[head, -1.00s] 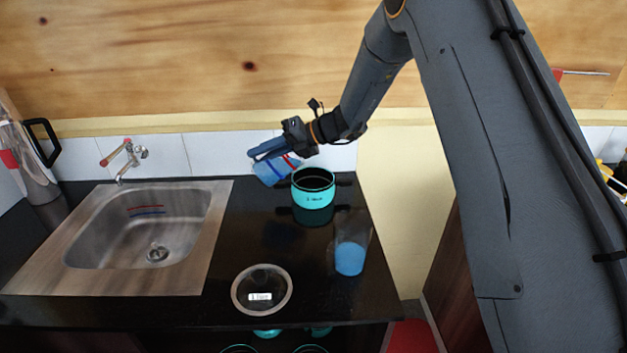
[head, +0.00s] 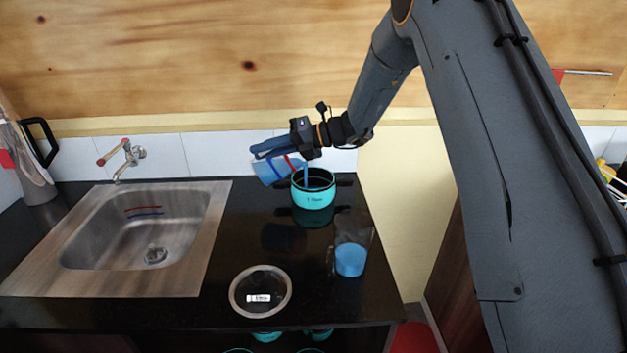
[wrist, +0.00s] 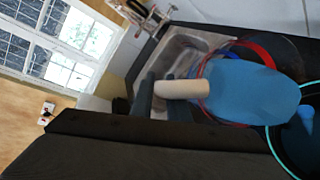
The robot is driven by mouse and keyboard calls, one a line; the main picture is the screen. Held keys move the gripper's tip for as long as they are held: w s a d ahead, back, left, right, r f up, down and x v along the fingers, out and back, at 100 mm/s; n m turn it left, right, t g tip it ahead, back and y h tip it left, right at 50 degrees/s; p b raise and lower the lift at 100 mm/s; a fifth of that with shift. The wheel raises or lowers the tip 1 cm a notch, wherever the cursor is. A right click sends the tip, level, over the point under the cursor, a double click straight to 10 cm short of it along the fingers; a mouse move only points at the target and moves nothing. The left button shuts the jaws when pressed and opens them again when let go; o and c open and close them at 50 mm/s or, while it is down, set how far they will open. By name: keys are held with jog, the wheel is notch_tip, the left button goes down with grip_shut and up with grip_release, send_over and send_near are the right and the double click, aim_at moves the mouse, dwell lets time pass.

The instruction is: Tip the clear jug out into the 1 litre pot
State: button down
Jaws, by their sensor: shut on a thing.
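The clear jug (head: 268,172), with red and blue bands and blue contents, is tilted steeply beside the turquoise pot (head: 314,200), its mouth toward the pot's opening. A thin blue stream (head: 306,178) falls from it into the pot. My gripper (head: 272,148) is shut on the jug's pale handle (wrist: 182,89). In the wrist view, the blue contents (wrist: 250,92) reach the jug's mouth, and part of the pot's turquoise rim (wrist: 280,156) shows at the lower right. The pot stands upright on the black counter; how full it is cannot be told.
A second clear container (head: 350,260) with blue contents stands at the counter's right front. A round glass lid (head: 261,291) lies at the front middle. The sink (head: 150,235) and a tall kettle-like vessel (head: 34,165) are at left. The counter between sink and pot is clear.

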aim_at(288, 157)
jog(key=shift+w+d+f+y+b, duration=0.2)
jog(key=shift+d+f+y+b, duration=0.5)
jog(key=shift+b, duration=0.8)
jog(key=shift+w+d+r+m+y, duration=0.25)
jog(key=shift+d+r+y, duration=0.2)
jog(key=shift+d, duration=0.25)
jog(key=shift+w+d+r+m+y, duration=0.15)
jog(key=shift+d+r+m+y, duration=0.2)
jog(key=shift+d, duration=0.3)
jog(key=shift+d, duration=0.15)
jog(key=shift+r, duration=0.1)
jog(key=shift+w+d+r+m+y+b, duration=0.15)
jog(key=shift+d+r+y+b, duration=0.15)
jog(key=shift+d+y, duration=0.2)
jog(key=shift+w+d+r+m+y+b, duration=0.15)
jog(key=shift+d+r+y, duration=0.15)
jog(key=shift+d+y, duration=0.15)
